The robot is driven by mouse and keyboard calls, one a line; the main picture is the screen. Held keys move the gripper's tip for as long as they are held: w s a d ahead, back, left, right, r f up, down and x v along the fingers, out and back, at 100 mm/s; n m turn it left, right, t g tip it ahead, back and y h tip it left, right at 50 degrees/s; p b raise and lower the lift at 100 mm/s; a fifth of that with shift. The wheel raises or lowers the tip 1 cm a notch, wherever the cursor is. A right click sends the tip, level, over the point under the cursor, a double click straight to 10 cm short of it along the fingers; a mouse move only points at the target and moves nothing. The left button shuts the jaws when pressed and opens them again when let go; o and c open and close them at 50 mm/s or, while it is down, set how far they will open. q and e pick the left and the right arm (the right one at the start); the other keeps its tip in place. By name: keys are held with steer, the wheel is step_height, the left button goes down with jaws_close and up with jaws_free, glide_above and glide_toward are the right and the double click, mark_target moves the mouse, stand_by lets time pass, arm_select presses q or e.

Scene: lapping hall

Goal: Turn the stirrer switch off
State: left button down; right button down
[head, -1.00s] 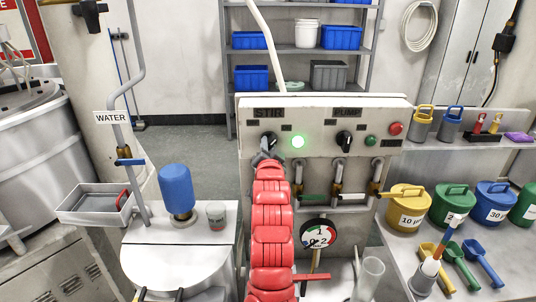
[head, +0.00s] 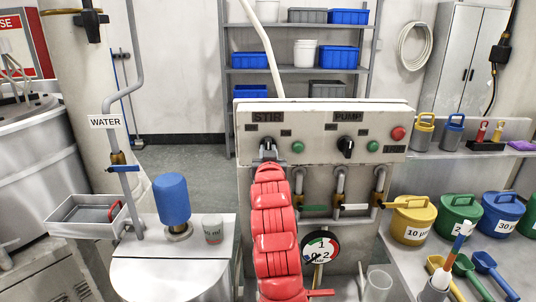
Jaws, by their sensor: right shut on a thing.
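The grey control panel (head: 320,160) stands upright in the head view. The STIR label (head: 267,117) is at its upper left, with the stirrer switch below it. My right gripper (head: 268,147) is at that switch, at the end of my red arm, and is shut on it. The gripper hides most of the switch, so I cannot read its angle. The green stirrer lamp (head: 298,147) right of it is dark green, not glowing. My left gripper is not in view.
The black PUMP switch (head: 346,147), a green lamp (head: 373,146) and a red button (head: 398,134) sit further right. Pipes with valves and a round gauge (head: 320,247) are below.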

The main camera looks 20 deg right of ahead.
steer(key=shift+f, duration=0.1)
stand_by(0.4)
steer(key=c, duration=0.8)
jaws_free()
steer(key=shift+o, duration=0.2)
steer(key=b+v, duration=1.2)
steer(key=v, duration=0.5)
steer(key=shift+s+b, duration=0.2)
steer(key=shift+b, duration=0.1)
